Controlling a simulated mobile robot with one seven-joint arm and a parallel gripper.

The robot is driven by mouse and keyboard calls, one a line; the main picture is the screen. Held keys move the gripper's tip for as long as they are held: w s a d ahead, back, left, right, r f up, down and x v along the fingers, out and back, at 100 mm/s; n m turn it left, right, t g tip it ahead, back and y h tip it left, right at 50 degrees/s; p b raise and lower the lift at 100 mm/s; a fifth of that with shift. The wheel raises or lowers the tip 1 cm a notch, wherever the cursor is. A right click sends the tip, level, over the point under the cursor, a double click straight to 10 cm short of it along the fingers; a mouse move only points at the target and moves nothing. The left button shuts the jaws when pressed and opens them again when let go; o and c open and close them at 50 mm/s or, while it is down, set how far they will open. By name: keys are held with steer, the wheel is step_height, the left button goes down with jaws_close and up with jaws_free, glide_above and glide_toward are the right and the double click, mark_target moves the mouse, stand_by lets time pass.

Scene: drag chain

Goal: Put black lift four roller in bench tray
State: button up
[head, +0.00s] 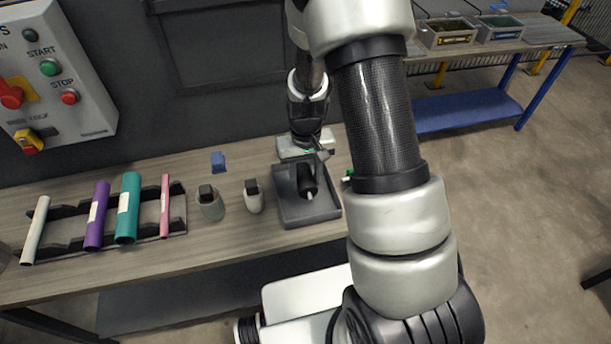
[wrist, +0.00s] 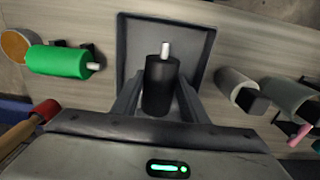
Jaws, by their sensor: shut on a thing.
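The black roller (wrist: 161,88), a dark cylinder with a pale shaft end, is between the fingers of my gripper (wrist: 158,100) in the wrist view. The gripper is shut on it. The roller also shows in the head view (head: 307,181), over the inside of the grey bench tray (head: 312,217). The tray's rim also shows around the roller in the wrist view (wrist: 207,45). I cannot tell whether the roller touches the tray floor. The far part of the roller is hidden by my gripper in the head view.
A rack (head: 177,212) with several coloured tubes is further left. In the wrist view, a green roller (wrist: 58,62) lies left of the tray, near a red-ended handle (wrist: 44,110). A blue block (head: 218,161) sits behind.

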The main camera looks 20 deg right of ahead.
steer(key=shift+f, duration=0.45)
steer(key=o, duration=1.3)
steer(key=shift+r, duration=0.1)
step_height(320, 180, up, 17)
steer(key=shift+r+p, duration=0.15)
steer(key=shift+p, duration=0.15)
